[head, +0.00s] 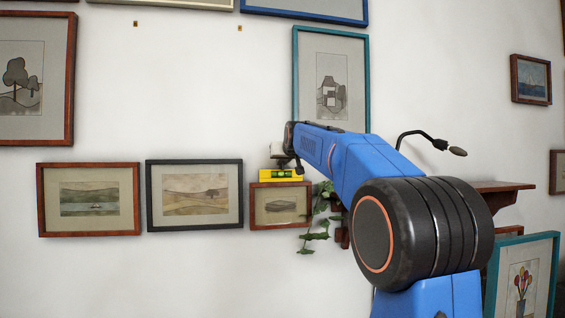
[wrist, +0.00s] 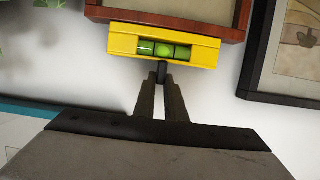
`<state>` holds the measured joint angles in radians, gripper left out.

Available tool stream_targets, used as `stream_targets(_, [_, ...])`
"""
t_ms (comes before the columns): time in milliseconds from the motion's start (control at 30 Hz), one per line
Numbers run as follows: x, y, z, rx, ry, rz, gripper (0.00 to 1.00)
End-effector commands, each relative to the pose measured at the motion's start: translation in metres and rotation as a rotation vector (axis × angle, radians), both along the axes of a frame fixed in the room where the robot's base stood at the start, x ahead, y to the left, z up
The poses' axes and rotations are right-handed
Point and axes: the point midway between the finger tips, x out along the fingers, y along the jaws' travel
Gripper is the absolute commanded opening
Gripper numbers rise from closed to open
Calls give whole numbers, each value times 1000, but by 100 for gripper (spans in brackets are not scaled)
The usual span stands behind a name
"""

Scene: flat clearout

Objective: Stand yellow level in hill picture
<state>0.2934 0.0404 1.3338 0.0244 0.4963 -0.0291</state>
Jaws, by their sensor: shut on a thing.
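The yellow level (head: 281,175) with a green vial is at the top edge of a small red-brown framed picture (head: 280,206). It lies roughly along that edge; I cannot tell if it bears on it. In the wrist view the level (wrist: 163,47) runs nearly parallel to the red-brown frame (wrist: 175,20). My gripper (wrist: 162,74) is shut on a small dark part at the level's near side. A black-framed picture (head: 194,163) of a hill with a tree hangs just left. The small picture's dark, rounded motif is too small to name surely.
A red-framed lake picture (head: 89,233) hangs further left. A teal-framed picture (head: 331,45) hangs above, partly behind my arm. A trailing plant (head: 313,237) hangs beside the small picture. A brown shelf (head: 500,187) is at right.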

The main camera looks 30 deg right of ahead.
Motion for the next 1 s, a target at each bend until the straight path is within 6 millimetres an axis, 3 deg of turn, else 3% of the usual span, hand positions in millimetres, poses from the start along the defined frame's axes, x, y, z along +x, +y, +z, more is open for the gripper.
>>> stream_targets(433, [0,0,1,0,-1,0,0])
stream_targets(467, [0,0,1,0,-1,0,18])
stream_targets(533, [0,0,0,0,-1,0,32])
stream_targets(833, [-1,0,0,0,0,0,32])
stream_targets(1000, [-12,3,4,0,-1,0,32])
